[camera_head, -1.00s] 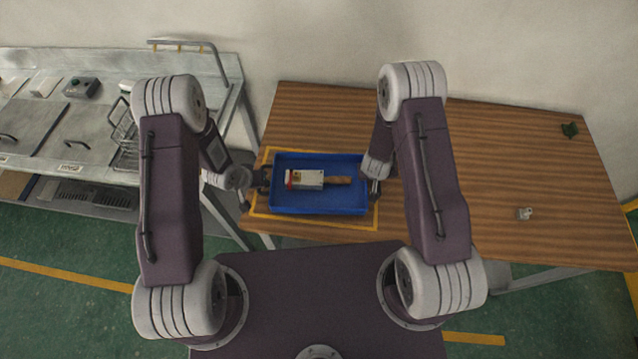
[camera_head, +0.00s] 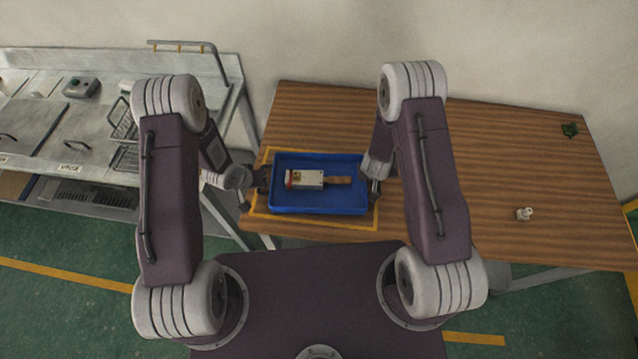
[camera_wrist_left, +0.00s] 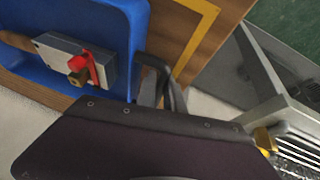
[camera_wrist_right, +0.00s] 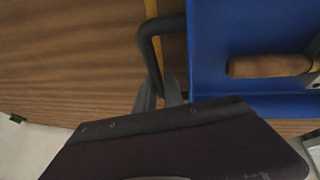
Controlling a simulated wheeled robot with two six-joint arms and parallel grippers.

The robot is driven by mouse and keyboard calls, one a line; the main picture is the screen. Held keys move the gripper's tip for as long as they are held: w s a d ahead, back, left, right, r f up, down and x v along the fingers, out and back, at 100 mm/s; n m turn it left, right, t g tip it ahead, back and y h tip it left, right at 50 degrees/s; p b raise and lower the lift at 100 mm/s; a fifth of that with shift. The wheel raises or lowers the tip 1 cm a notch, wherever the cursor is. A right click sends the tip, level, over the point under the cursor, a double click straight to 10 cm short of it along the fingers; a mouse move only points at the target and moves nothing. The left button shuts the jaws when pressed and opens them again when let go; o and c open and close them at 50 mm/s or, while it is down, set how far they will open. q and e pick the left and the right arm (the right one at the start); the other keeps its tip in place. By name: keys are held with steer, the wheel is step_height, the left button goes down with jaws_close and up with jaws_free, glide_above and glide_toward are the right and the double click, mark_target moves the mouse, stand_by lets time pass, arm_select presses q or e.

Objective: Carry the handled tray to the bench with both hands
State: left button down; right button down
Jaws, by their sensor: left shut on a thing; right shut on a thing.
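The blue handled tray (camera_head: 320,208) is at the left end of the wooden bench (camera_head: 480,170), within a yellow outline. I cannot tell whether it rests on the wood or hangs just above. Inside lies a grey block tool with a red part and a wooden grip (camera_head: 306,179); it also shows in the left wrist view (camera_wrist_left: 62,52). My left gripper (camera_head: 262,181) is shut on the tray's dark left handle (camera_wrist_left: 150,75). My right gripper (camera_head: 374,187) is shut on the dark right handle (camera_wrist_right: 152,42). The fingertips are small in the head view.
A yellow outline (camera_head: 310,222) on the bench surrounds the tray. A small metal fitting (camera_head: 524,214) and a green item (camera_head: 570,130) lie on the right of the bench. The bench's middle is clear.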

arm_select(q)
steer(key=shift+r, duration=0.1)
stand_by(0.8)
